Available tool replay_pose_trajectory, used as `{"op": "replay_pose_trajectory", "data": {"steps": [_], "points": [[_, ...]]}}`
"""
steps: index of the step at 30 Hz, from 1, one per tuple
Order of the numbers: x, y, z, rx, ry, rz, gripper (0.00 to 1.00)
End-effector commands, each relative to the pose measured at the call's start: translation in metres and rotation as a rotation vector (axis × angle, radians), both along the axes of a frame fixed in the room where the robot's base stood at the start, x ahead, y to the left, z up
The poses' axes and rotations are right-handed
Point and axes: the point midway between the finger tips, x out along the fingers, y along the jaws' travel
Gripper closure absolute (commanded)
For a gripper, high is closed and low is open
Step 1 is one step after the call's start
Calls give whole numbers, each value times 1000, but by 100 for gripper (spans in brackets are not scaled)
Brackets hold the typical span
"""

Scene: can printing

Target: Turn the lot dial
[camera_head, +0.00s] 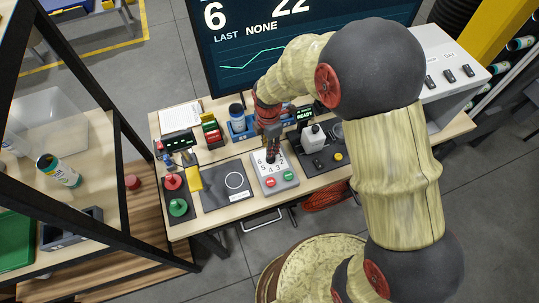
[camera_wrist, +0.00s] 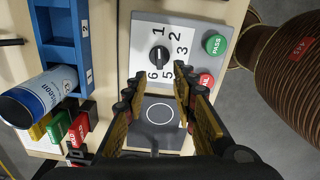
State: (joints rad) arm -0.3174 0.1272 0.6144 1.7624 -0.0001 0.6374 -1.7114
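The lot dial is a black round knob (camera_wrist: 159,54) in the middle of a white plate with the digits 1 to 6 around it. The plate belongs to a grey control box (camera_head: 273,185) on the workbench. In the wrist view, a green PASS button (camera_wrist: 215,44) and a red FAIL button (camera_wrist: 206,80) sit on the box's right side. My gripper (camera_wrist: 155,78) is open and empty, with its fingers apart around the lower part of the plate in the picture. In the head view my gripper (camera_head: 270,145) hangs over the box's far part and hides the knob. I cannot tell the knob's setting.
A blue rack (camera_wrist: 63,35) and a blue-and-white can (camera_wrist: 38,97) lie left in the wrist view. A black mat (camera_head: 228,189) with a white circle lies beside the box.

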Motion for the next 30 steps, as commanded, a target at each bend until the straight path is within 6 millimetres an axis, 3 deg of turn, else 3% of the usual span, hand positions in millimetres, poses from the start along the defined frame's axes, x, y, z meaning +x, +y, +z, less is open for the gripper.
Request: {"op": "replay_pose_trajectory", "data": {"steps": [6,12,23,30], "points": [[-1,0,-36,-1,4,-2,73],[0,0,-58,0,1,-3,73],[0,0,-64,0,0,-3,73],[0,0,-64,0,0,-3,85]]}}
